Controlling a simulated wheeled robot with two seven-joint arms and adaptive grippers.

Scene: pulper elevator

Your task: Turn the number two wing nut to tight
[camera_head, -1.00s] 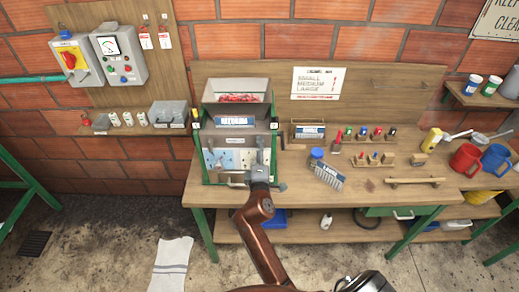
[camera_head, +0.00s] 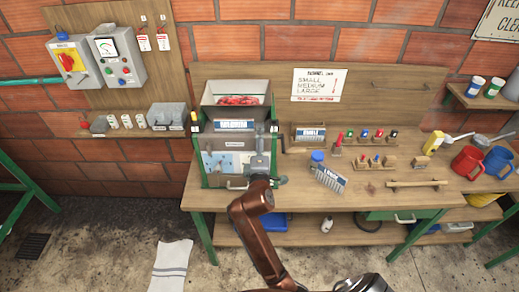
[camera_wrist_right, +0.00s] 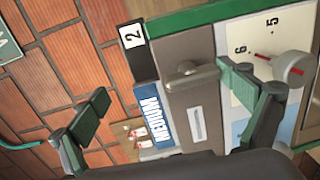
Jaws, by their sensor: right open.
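In the right wrist view, the wing nut (camera_wrist_right: 183,75) is a grey, rounded bar on a grey-brown upright plate, beside a black tag marked 2 (camera_wrist_right: 133,36). My right gripper (camera_wrist_right: 168,96) is open and empty, its two dark green fingers spread on either side of that plate, apart from the nut. In the head view, my right gripper (camera_head: 262,163) is in front of the right side of the green-framed machine (camera_head: 206,182) and covers part of its front. The nut cannot be made out there. My left gripper is not in view.
A dial with a red pointer (camera_wrist_right: 291,69) is close to the right finger in the wrist view. A towel (camera_head: 172,267) lies on the floor.

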